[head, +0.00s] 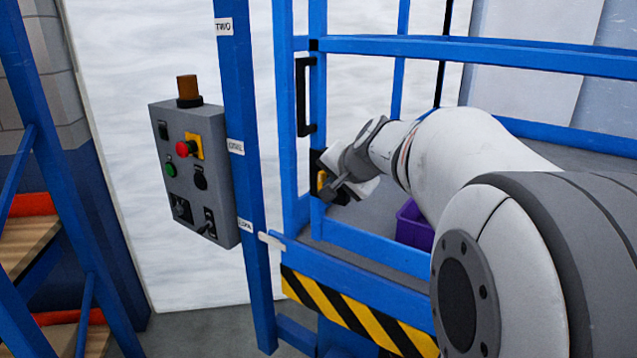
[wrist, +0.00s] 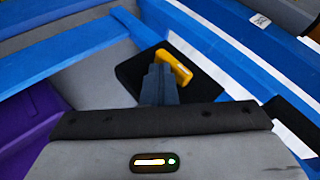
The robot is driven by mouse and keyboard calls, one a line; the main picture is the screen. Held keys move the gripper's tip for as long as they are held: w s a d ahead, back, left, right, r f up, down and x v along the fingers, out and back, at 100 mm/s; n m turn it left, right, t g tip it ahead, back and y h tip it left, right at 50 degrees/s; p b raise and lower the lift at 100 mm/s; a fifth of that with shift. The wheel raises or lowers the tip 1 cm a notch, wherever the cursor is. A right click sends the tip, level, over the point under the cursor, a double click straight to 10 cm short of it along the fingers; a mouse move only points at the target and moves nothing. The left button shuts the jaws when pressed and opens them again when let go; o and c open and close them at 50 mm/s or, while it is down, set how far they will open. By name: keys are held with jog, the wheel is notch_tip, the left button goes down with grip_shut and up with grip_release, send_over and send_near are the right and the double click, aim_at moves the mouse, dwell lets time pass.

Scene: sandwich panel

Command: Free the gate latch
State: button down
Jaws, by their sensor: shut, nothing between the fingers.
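The gate latch is a yellow handle (wrist: 174,67) on a black plate (wrist: 133,72), fixed to the blue gate frame. In the wrist view the handle lies tilted just beyond my fingertips. My gripper (wrist: 158,72) is shut and empty, its fingers together over the plate and close beside the handle; I cannot tell whether they touch it. In the head view my gripper (head: 334,188) is at the gate post, and the yellow latch (head: 322,181) shows partly behind it. A black vertical grab handle (head: 304,96) is on the gate above the latch.
A grey control box (head: 195,175) with buttons and an orange beacon hangs left of a blue post (head: 240,150). Blue rails (head: 480,52) surround a grey platform. A purple bin (head: 414,225) stands inside, partly hidden by my arm. A striped edge (head: 345,315) runs below.

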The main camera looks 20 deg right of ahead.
jog(key=shift+d, duration=0.1)
jog(key=b+v, duration=0.2)
jog(key=v, duration=1)
jog(key=shift+d, duration=0.4)
jog(key=shift+r, duration=0.15)
jog(key=g+p, duration=0.1)
jog(key=p, duration=0.3)
jog(key=f+g+h+p, duration=0.1)
jog(key=p, duration=0.3)
jog(key=shift+w+d+n+h, duration=0.1)
jog(key=shift+n+h, duration=0.2)
